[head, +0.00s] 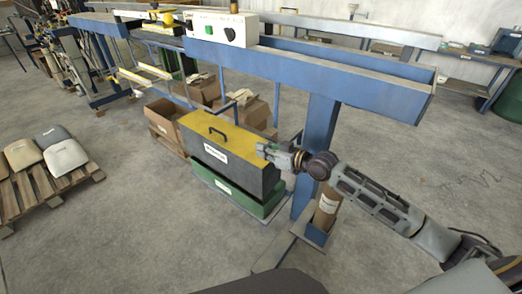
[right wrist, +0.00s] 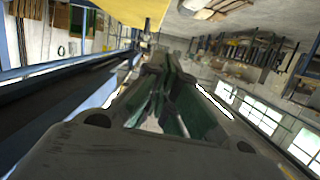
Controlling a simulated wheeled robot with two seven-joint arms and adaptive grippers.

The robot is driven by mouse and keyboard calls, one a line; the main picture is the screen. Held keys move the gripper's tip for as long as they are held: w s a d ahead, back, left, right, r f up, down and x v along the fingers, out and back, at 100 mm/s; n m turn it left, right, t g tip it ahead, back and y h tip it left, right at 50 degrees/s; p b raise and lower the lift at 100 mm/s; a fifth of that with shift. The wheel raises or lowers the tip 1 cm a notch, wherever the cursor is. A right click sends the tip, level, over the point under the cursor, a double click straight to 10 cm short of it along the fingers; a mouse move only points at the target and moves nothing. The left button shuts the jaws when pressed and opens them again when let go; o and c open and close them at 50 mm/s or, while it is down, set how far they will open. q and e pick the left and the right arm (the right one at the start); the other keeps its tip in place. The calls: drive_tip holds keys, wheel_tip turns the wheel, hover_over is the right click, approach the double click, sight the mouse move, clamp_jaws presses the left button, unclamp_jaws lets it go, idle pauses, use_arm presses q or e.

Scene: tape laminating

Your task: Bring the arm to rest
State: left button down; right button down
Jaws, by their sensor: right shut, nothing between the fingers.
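My right gripper (head: 266,150) is in the head view, at the end of my right arm that comes in from the lower right. It is beside the right end of a box with a yellow top and dark sides (head: 229,147); I cannot tell whether it touches the box. In the right wrist view the gripper's fingers (right wrist: 163,88) are together with nothing between them. A yellow surface (right wrist: 130,10) shows at the top of that view. My left gripper is not in view.
The yellow-topped box stands on a green base (head: 230,191) on the floor. A blue machine beam (head: 330,75) with a white control box (head: 222,27) runs above, on a blue post (head: 317,140). Cardboard boxes (head: 168,117) are behind. A pallet (head: 45,187) with sacks (head: 65,158) lies left. Concrete floor between is clear.

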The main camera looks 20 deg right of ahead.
idle(0.4)
